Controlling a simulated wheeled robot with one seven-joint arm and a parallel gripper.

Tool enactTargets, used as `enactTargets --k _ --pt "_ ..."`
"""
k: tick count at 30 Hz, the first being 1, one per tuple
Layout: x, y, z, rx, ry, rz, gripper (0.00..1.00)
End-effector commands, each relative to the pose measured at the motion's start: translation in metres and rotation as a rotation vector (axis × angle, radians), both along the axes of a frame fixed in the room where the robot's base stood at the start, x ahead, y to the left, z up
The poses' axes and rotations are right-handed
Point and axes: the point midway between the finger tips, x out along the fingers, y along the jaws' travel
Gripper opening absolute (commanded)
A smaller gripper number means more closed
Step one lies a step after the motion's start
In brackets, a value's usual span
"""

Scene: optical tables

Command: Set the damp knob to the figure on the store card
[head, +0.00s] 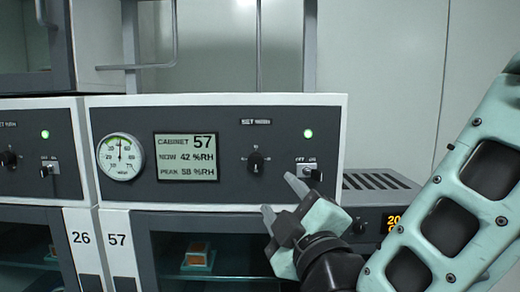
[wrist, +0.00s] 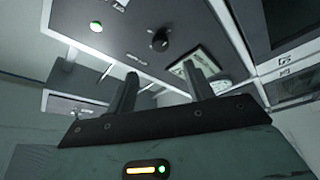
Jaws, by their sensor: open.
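The damp knob (head: 256,161) is a small black knob under a "SET %RH" label on the dark panel of cabinet 57. It also shows in the wrist view (wrist: 160,40). I cannot read its setting. The panel's display (head: 187,157) reads "CABINET 57, NOW 42 %RH, PEAK 58 %RH". My gripper (head: 280,202) is open and empty, in front of the panel, below and right of the knob and apart from it. Its two fingers show in the wrist view (wrist: 163,88). I see no store card that I can make out.
A round dial gauge (head: 121,157) is left of the display. A key switch (head: 308,170) and a lit green lamp (head: 308,133) are right of the knob. A grey box (head: 378,190) with orange digits stands at the right. Cabinet 26's panel (head: 37,150) adjoins at left.

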Motion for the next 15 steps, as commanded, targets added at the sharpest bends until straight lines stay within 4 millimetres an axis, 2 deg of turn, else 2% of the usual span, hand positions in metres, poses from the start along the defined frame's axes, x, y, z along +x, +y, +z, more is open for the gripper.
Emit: enactTargets --k 2,9,15 --pt "0.008 0.002 0.006 0.000 0.005 -0.002 0.52" --pt "0.056 0.017 0.016 0.003 0.003 -0.001 0.52" --pt "0.089 0.027 0.023 0.002 0.002 0.000 0.52"
